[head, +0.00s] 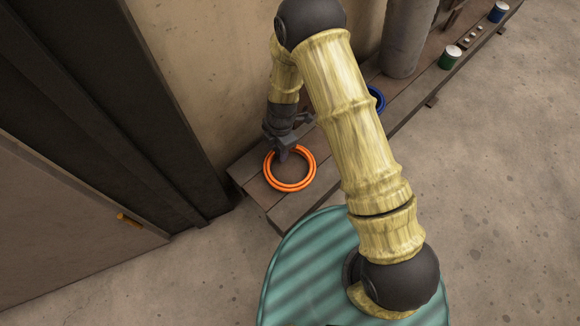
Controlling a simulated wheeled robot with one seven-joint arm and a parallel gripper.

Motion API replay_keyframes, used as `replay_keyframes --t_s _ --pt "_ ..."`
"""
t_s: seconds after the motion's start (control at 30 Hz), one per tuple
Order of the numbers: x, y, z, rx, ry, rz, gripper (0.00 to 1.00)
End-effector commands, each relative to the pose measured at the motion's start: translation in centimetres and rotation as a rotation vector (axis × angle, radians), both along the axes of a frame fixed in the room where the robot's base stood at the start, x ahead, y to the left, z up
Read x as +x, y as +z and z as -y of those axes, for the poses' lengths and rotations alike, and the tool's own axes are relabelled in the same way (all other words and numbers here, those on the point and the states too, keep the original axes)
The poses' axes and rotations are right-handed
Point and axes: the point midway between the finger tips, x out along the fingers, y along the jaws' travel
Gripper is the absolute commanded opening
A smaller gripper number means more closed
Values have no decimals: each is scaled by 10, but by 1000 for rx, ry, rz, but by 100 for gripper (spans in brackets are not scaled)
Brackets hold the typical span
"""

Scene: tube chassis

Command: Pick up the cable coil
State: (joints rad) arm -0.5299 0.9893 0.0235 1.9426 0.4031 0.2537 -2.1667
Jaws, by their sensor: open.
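An orange cable coil (290,187) lies flat near the left end of a low wooden bench (285,209). My gripper (283,156) is over the far-left part of the coil, pointing down, with its jaws open. Its fingers cover a small part of the ring's far side. I cannot tell whether a finger touches the coil. A blue ring (378,99), perhaps another coil, lies further along the bench, partly hidden behind my arm.
A grey cylinder (407,40) stands on the bench, with a green can (450,57), a block with holes (471,37) and a blue can (498,12) beyond it. A wall (195,75) runs close behind the bench. Open floor (500,200) lies to the right.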

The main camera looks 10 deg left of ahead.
Motion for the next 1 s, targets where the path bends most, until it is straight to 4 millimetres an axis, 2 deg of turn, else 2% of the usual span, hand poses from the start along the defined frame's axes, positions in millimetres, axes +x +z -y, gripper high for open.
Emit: replay_keyframes --t_s 0.03,0.2,0.27,0.77,0.87,1.0 --pt "0 0 0 0 0 0 41" --pt "0 0 0 0 0 0 8" --pt "0 0 0 0 0 0 0" --pt "-2 7 1 -1 0 -1 0" --pt "-4 14 2 1 -1 -2 0" --pt "-3 40 2 2 1 1 0"
